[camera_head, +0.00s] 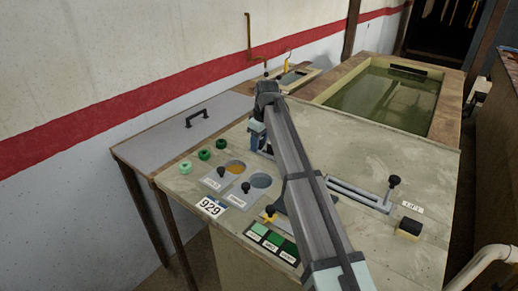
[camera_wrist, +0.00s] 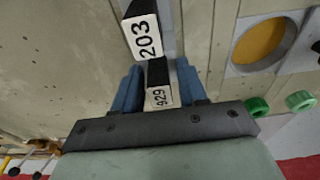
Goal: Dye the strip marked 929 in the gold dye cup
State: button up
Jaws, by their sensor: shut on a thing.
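My gripper (camera_wrist: 158,85) has blue fingers on both sides of a dark strip with a white tag marked 929 (camera_wrist: 159,97); it is shut on that strip. A second tag marked 203 (camera_wrist: 147,38) shows just beyond it. The gold dye cup (camera_wrist: 260,42) is a round opening in a grey plate, to the right of my gripper in the wrist view. In the head view my gripper (camera_head: 257,135) is behind and to the right of the gold cup (camera_head: 236,167), apart from it. The held strip cannot be made out there.
A second, grey-blue cup (camera_head: 261,180) sits beside the gold one. A card marked 929 (camera_head: 212,206) lies at the bench's front edge. Several green knobs (camera_head: 204,155), green swatches (camera_head: 272,241) and a slotted lever (camera_head: 393,183) stand around. A water-filled basin (camera_head: 385,95) lies behind.

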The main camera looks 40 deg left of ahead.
jog(key=shift+r, duration=5.5)
jog(key=s+r, duration=0.1)
jog(key=s, duration=1.1)
jog(key=shift+s+a, duration=0.25)
jog(key=shift+a, duration=0.05)
jog(key=shift+f, duration=0.1)
